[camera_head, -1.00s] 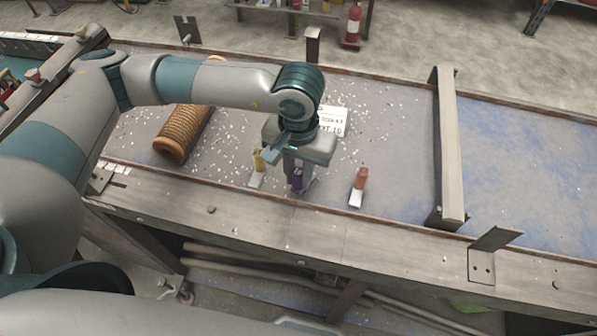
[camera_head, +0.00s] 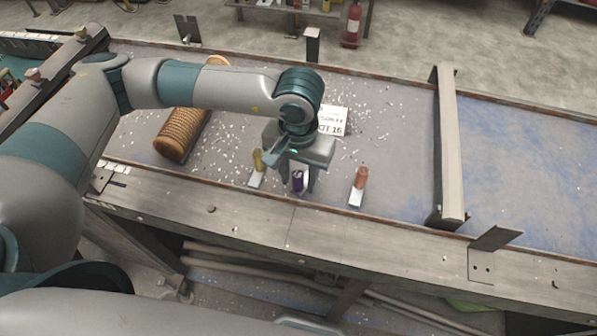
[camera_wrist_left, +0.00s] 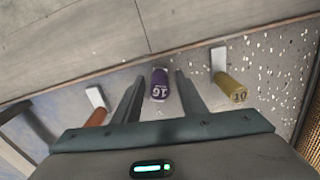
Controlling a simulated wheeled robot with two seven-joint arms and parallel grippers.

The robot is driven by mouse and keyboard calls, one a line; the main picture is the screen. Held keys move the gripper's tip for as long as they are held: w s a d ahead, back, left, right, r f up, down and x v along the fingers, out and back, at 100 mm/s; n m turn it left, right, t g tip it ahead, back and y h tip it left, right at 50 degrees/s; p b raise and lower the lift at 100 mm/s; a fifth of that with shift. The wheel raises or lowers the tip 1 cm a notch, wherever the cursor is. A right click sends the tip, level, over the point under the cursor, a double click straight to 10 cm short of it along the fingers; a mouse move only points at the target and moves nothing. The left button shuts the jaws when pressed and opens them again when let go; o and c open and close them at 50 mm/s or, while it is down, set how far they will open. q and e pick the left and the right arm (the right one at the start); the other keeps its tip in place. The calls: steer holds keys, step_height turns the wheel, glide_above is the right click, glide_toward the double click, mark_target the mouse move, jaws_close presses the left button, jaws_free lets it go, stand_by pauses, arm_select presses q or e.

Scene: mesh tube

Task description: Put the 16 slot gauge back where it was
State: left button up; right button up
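The 16 slot gauge has a purple handle marked 16 and stands between a yellow one and an orange one in the head view. Its purple handle (camera_head: 298,181) is between the fingers of my left gripper (camera_head: 298,186). In the left wrist view, the purple gauge (camera_wrist_left: 159,85) shows between the fingers of the left gripper (camera_wrist_left: 158,97), with a gap on each side. The left gripper is open. The gauge's lower end is partly hidden. My right gripper is out of view.
A yellow gauge marked 10 (camera_wrist_left: 232,88) and an orange gauge (camera_head: 361,178) are close on either side. A brown ribbed roll (camera_head: 183,135) lies at the left. A sign (camera_head: 331,121) lies behind the gripper. A wooden crossbar (camera_head: 448,150) spans the table.

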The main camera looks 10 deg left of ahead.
arm_select(q)
steer(key=shift+r, duration=0.1)
steer(key=shift+r, duration=0.25)
step_height(320, 180, up, 11)
steer(key=b, duration=0.3)
steer(key=shift+r, duration=0.3)
